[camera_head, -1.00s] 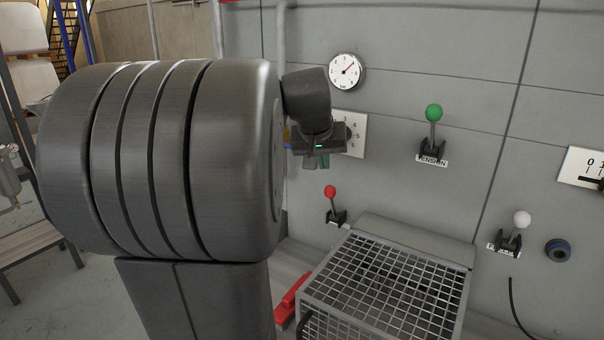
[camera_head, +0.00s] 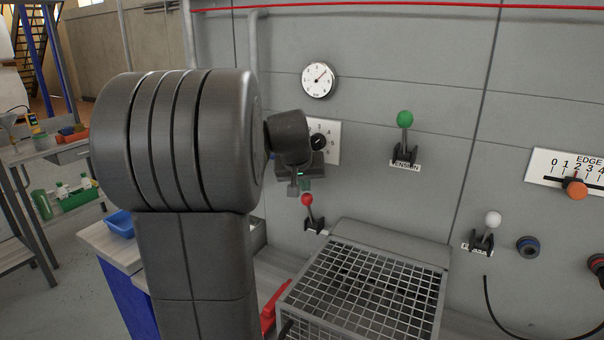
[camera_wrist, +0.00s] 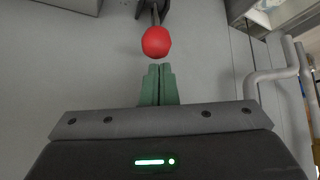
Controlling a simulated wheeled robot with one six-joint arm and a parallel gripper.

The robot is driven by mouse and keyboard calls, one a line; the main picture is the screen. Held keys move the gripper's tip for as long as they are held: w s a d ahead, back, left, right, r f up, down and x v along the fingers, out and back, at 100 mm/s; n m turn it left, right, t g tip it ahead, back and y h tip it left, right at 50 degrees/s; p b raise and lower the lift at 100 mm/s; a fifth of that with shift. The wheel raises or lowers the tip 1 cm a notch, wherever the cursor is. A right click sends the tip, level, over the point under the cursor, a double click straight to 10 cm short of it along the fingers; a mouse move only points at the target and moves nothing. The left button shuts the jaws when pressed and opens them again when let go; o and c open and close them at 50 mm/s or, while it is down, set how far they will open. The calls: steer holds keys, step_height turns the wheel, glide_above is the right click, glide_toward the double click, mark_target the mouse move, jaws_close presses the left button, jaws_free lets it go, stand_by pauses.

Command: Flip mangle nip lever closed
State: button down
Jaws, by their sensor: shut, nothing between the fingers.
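A lever with a red ball knob (camera_head: 307,199) stands on the grey machine panel, its stem leaning up and slightly left from a black bracket; its label is too small to read. In the wrist view the red knob (camera_wrist: 156,42) is just ahead of the fingertips, with a small gap. My gripper (camera_wrist: 159,68) has its green fingers together and empty. In the head view my gripper (camera_head: 305,184) is just above the red knob, partly hidden by my wrist. Whether this is the mangle nip lever cannot be read.
A green-knobbed lever (camera_head: 404,120) marked TENSION and a white-knobbed lever (camera_head: 493,219) stand to the right. A wire-mesh guard (camera_head: 365,290) sits below and right of the red lever. A dial plate (camera_head: 329,142) and a round gauge (camera_head: 319,79) are above.

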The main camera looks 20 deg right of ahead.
steer(key=shift+x, duration=0.85)
steer(key=shift+s+f+b, duration=0.1)
steer(key=shift+b, duration=0.25)
